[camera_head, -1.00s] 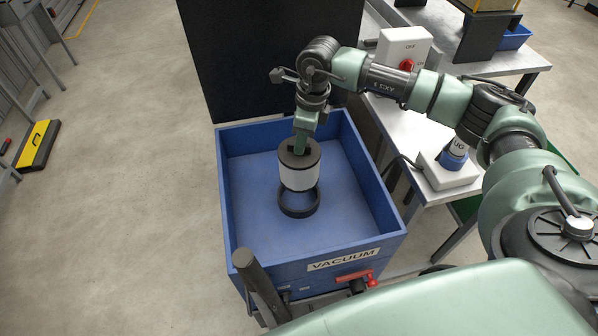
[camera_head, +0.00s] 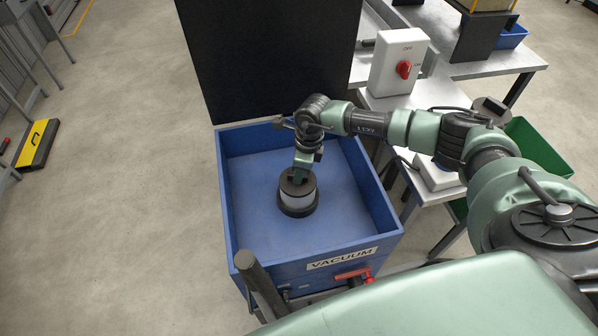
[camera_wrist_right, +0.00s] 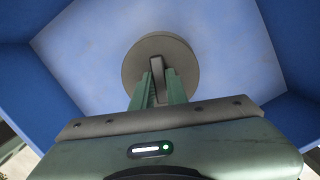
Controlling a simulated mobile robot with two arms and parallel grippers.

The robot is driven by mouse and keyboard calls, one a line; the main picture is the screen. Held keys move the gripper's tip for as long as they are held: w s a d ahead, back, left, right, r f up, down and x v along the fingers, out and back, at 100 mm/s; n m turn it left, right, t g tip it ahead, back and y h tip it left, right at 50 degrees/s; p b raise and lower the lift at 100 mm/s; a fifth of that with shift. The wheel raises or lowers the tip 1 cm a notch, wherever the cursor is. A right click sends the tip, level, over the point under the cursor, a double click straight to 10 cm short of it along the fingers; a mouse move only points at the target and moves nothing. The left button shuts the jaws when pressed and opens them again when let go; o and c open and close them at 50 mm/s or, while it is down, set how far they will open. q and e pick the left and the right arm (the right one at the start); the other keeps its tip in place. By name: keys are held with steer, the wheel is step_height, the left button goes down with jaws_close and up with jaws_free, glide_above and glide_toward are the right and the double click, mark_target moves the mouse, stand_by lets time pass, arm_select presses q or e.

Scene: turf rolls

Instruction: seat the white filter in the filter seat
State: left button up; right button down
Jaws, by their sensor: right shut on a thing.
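The white filter (camera_head: 296,199) with a dark top cap stands upright at the black ring-shaped filter seat (camera_head: 299,211) on the floor of the blue vacuum box. The filter's lower end appears to be inside the ring; the cap hides how deep it sits. My right gripper (camera_head: 297,180) is shut on the middle of the filter's cap from above. In the right wrist view the fingers (camera_wrist_right: 158,88) close on a raised grip across the dark round cap (camera_wrist_right: 184,63). My left gripper is not in view.
The blue box (camera_head: 243,258) has raised walls around the filter, and its dark lid (camera_head: 268,60) stands open behind. A red handle (camera_head: 352,274) is on the front. A white switch box (camera_head: 397,62) with a red knob stands on the bench at right.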

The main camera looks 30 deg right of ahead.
steer(key=c, duration=1.4)
jaws_free()
steer(key=shift+f, duration=0.1)
steer(key=shift+r, duration=0.2)
steer(key=shift+d+r, duration=0.1)
steer(key=shift+r, duration=0.25)
step_height(320, 180, up, 11)
steer(key=s+d+b, duration=0.1)
steer(key=b, duration=0.1)
steer(key=shift+d+b, duration=0.15)
steer(key=shift+b, duration=0.2)
steer(key=shift+s, duration=0.15)
